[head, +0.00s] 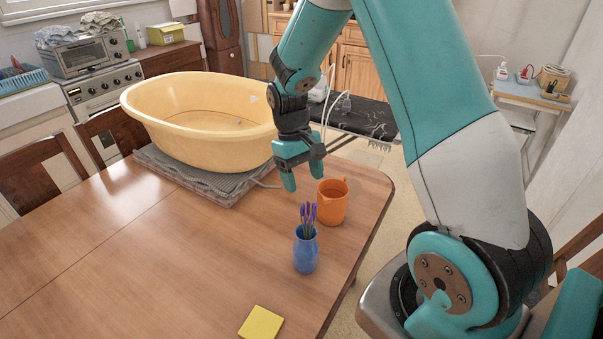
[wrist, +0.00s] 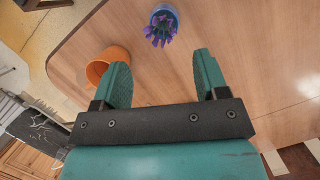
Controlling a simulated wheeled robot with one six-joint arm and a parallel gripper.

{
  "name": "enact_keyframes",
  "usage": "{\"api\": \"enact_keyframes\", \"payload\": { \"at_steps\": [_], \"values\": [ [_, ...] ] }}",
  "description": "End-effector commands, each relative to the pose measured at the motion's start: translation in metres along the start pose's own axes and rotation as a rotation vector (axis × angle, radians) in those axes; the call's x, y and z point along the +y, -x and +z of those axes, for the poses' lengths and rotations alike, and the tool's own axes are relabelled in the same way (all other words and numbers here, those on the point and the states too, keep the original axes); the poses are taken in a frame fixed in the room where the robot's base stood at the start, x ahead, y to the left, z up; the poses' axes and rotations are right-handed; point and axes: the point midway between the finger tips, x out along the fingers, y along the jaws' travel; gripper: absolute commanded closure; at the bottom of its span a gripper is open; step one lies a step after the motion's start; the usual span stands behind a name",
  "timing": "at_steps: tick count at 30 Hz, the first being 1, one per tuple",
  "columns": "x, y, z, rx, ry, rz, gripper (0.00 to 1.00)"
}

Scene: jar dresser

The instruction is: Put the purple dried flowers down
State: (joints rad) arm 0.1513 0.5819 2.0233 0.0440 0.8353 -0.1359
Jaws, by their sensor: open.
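The purple dried flowers (head: 308,217) stand upright in a blue jar (head: 306,252) on the wooden table, near its right edge. The flowers also show in the wrist view (wrist: 160,30), with the rim of the blue jar (wrist: 165,10) around them. My gripper (head: 304,180) is above the table, behind the jar and beside the orange mug. In the wrist view the two teal fingers (wrist: 162,80) are apart with nothing between them. The flowers lie beyond the fingertips and apart from them.
An orange mug (head: 332,203) stands behind the jar, close to my gripper. A large yellow tub (head: 190,115) sits on a folded grey cloth (head: 200,182) at the back. A yellow note block (head: 261,323) lies at the front. The table's left part (head: 110,260) is clear.

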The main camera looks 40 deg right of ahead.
Motion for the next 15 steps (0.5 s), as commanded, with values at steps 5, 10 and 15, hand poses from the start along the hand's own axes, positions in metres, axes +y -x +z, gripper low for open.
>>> {"api": "enact_keyframes", "payload": {
  "at_steps": [5,10,15],
  "values": [
    [-0.002,0.019,0.000,0.005,0.004,0.000,0.33],
    [-0.040,0.050,0.024,0.079,0.107,-0.022,0.33],
    [-0.119,0.086,0.094,0.226,0.344,-0.094,0.33]
  ]
}}
